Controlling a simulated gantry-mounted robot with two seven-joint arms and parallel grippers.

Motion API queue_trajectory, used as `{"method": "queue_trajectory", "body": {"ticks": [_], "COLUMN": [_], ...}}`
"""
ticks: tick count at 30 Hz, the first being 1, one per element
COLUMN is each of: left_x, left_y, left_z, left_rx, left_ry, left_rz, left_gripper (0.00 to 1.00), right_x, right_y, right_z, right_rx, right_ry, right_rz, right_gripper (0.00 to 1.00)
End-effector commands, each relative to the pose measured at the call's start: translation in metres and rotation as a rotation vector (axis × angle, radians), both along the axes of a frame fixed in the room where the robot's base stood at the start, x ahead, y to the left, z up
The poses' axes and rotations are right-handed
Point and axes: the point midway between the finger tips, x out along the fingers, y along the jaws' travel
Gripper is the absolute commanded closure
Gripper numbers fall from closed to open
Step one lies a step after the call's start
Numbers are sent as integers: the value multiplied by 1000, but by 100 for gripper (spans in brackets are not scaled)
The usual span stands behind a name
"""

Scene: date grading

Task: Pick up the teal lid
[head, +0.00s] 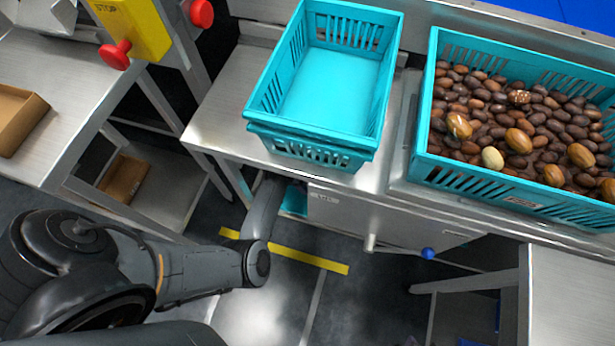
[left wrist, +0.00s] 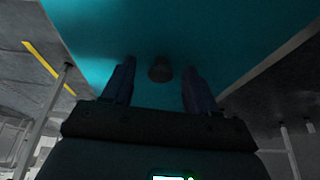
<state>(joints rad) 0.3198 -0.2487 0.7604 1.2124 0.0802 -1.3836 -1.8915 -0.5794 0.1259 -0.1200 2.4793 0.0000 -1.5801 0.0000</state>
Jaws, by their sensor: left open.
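A teal surface, which looks like the lid (left wrist: 215,35), fills the top of the left wrist view. A dark round knob (left wrist: 160,69) shows on it. My left gripper (left wrist: 158,78) is open, with one finger on each side of the knob in the picture; I cannot tell whether they touch it. In the head view a small teal patch (head: 295,200) shows below the front edge of the table, beside my left arm. That arm reaches under the table, and its gripper is hidden there. My right gripper is not in view.
Empty stacked teal crates (head: 375,95) stand on the steel table (head: 215,115). A teal crate (head: 432,110) full of brown dates stands at the right. A yellow stop box (head: 135,25) is at the upper left. The table's edge overhangs my left arm.

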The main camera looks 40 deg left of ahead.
Motion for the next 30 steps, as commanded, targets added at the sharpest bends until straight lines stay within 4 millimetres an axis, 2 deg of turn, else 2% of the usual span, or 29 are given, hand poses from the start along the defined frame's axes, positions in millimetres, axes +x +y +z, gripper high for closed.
{"method": "queue_trajectory", "body": {"ticks": [4,15,30], "left_x": [0,0,0], "left_y": [0,0,-1], "left_z": [1,1,6], "left_rx": [0,0,0], "left_ry": [0,0,0], "left_rz": [0,0,-2], "left_gripper": [43,100,100], "right_x": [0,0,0], "right_y": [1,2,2], "right_z": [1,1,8], "right_rx": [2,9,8], "right_ry": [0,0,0], "right_rz": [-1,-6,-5], "right_gripper": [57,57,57]}}
